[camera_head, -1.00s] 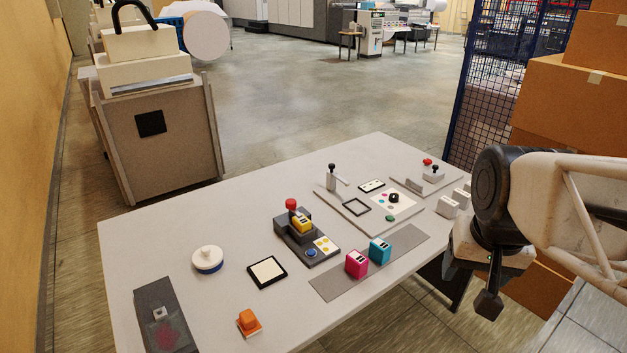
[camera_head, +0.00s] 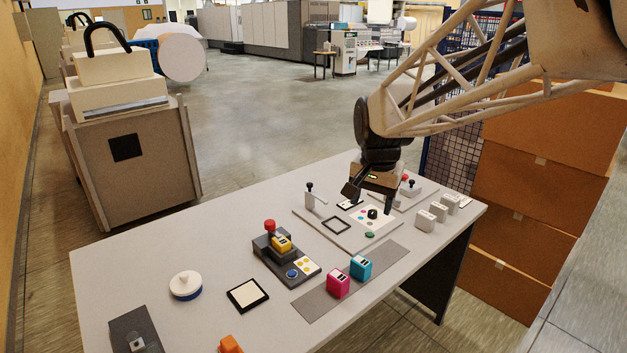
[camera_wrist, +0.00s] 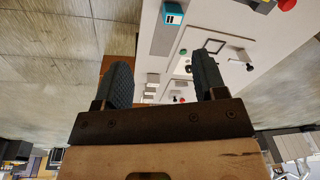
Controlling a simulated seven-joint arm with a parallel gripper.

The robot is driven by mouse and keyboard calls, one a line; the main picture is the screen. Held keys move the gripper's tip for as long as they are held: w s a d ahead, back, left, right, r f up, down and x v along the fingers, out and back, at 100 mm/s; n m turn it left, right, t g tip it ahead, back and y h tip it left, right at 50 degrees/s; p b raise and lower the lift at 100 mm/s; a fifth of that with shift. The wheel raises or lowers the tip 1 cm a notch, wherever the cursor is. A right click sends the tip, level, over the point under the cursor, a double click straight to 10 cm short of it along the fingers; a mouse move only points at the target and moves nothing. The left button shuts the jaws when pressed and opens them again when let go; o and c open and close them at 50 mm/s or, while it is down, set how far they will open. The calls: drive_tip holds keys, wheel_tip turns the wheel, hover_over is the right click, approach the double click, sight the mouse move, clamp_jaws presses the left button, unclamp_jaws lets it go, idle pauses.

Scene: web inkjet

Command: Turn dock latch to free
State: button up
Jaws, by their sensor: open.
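A dark dock (camera_head: 285,258) stands mid-table, holding a yellow cartridge (camera_head: 282,243). A red-topped knob (camera_head: 269,226) rises at its back; it may be the latch, but its setting is unclear. The dock has a blue button and a pale pad with yellow dots in front. In the wrist view, part of the dock (camera_wrist: 262,5) and the red knob (camera_wrist: 287,4) show at the top right edge. My gripper (camera_head: 370,197) is open and empty, above the far right of the table, clearly right of the dock. Its two dark fingers (camera_wrist: 162,65) stand apart in the wrist view.
A light panel (camera_head: 312,222) beneath my gripper carries a black-topped post (camera_head: 310,194), a black dial (camera_head: 373,212) and a green button (camera_head: 370,235). Magenta (camera_head: 338,283) and cyan (camera_head: 361,267) cartridges stand on a grey strip. White blocks (camera_head: 425,220) line the right edge. Cardboard boxes (camera_head: 540,190) stand beyond.

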drive_tip(key=w+a+f+m, duration=0.1)
drive_tip(key=w+a+f, duration=0.2)
drive_tip(key=w+a, duration=0.4)
drive_tip(key=w+a+f+m, duration=0.1)
drive_tip(key=w+a+f, duration=0.2)
drive_tip(key=w+a, duration=0.45)
drive_tip(key=m+g, duration=0.1)
drive_tip(key=m, duration=0.2)
hover_over(269, 222)
wheel_tip(269, 222, down, 12)
drive_tip(key=shift+w+d+r, duration=0.1)
drive_tip(key=shift+r, duration=0.15)
drive_tip(key=shift+f, duration=0.15)
drive_tip(key=shift+f, duration=3.8)
drive_tip(key=c, duration=0.9)
